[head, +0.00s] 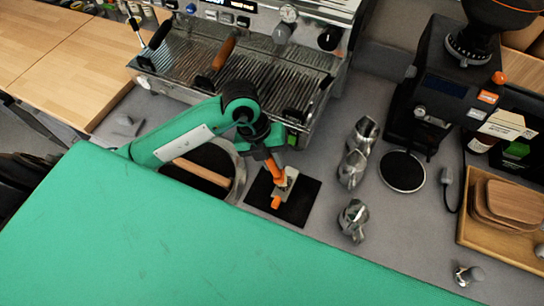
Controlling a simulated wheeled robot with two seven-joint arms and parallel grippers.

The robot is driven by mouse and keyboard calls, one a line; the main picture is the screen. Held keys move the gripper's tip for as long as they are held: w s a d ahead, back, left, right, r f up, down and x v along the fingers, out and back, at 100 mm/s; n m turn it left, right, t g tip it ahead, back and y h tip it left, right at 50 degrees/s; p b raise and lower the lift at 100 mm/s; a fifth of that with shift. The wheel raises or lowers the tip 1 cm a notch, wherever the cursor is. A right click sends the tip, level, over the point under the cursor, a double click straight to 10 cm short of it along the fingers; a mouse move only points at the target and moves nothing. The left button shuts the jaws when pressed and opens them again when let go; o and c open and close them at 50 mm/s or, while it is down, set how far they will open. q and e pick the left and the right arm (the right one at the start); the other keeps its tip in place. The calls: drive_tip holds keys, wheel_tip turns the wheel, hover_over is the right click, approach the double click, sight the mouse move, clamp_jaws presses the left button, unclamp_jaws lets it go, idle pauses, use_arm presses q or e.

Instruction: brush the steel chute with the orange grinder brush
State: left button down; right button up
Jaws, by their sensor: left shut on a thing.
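My left gripper (280,176) is over the black mat (302,206) in front of the espresso machine. It is shut on the orange grinder brush (276,202), whose orange end shows just below the gripper, low over or touching the mat. The gripper hides part of the brush, and its bristles are not clear. The black coffee grinder (440,95) stands to the right, well apart from the gripper. The steel chute is too small to make out surely on the grinder's front. My right gripper is not in view.
Several steel pitchers (353,168) stand between the mat and the grinder. A round black disc (402,171) lies before the grinder. The espresso machine (240,65) is behind my left arm. A wooden tray (490,235) is at the right. Grey counter between pitchers and tray is mostly clear.

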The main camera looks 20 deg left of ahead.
sight(273, 172)
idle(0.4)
use_arm(q)
wheel_tip(273, 172, down, 7)
drive_tip(key=b, duration=0.6)
drive_tip(key=shift+r, duration=0.1)
drive_tip(key=w+b, duration=0.1)
drive_tip(key=w, duration=0.6)
drive_tip(key=shift+w+d, duration=0.15)
drive_tip(key=shift+w, duration=0.1)
drive_tip(key=shift+s, duration=0.1)
drive_tip(key=s, duration=0.3)
drive_tip(key=shift+s, duration=0.3)
